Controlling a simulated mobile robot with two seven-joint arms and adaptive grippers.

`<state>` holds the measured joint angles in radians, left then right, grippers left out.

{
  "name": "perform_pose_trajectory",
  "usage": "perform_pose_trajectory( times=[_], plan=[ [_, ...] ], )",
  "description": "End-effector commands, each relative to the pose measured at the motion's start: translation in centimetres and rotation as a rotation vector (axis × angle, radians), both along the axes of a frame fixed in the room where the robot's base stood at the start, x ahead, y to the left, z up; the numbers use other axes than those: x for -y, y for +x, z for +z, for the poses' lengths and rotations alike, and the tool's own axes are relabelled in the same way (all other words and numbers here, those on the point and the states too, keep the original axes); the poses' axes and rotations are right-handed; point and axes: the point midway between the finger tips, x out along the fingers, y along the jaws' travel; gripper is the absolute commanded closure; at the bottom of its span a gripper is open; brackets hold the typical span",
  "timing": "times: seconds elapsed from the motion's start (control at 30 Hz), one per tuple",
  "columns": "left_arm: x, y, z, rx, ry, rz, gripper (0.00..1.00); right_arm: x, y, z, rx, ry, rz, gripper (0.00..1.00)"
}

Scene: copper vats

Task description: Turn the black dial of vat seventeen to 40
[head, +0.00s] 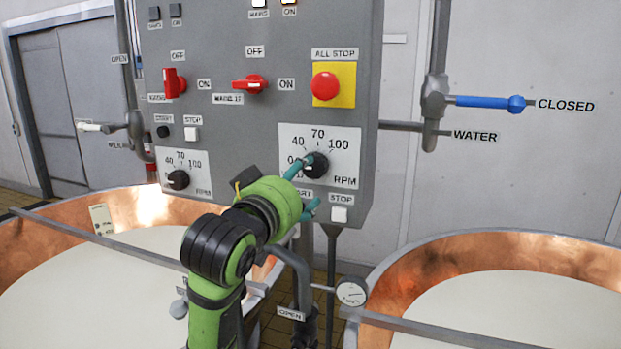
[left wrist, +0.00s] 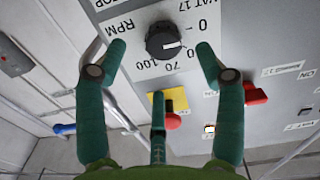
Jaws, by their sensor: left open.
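The black dial (head: 316,166) of vat seventeen is on the right half of the grey panel, on a white plate marked 0, 40, 70, 100 and RPM. In the left wrist view the dial (left wrist: 163,41) has the label VAT 17 beside it; its white mark seems to point between 0 and 40. My left gripper (head: 309,184) is at this dial, its teal fingers spread open. In the left wrist view the gripper (left wrist: 160,52) has a fingertip on either side of the dial, with apparent gaps. My right gripper is out of view.
A STOP button (head: 339,214) is just below the dial. A red ALL STOP button (head: 325,86) and a red switch (head: 249,84) are above. A second dial (head: 178,180) is at left. Copper vats (head: 400,285) stand below, and a blue-handled water valve (head: 485,102) is at right.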

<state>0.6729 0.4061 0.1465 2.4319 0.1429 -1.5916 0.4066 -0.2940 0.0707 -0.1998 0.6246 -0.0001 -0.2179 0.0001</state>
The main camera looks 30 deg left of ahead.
Motion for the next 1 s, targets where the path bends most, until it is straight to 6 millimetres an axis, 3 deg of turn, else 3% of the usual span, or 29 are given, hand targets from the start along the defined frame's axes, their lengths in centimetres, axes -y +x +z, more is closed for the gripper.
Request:
perform_pose_trajectory(
  times=[0.17,0.5,0.9,1.0],
  plan=[
    [-0.5,1.1,1.1,0.017,-0.008,0.004,0.30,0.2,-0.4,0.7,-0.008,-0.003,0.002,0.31],
    [-1.7,5.8,1.1,0.016,-0.006,0.005,0.30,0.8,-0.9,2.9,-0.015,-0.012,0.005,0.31],
    [-1.9,6.7,0.8,0.019,-0.005,0.004,0.30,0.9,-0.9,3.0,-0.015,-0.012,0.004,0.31],
    [-1.9,6.7,0.8,0.019,-0.005,0.004,0.70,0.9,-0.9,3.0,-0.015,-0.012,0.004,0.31]
  ],
)
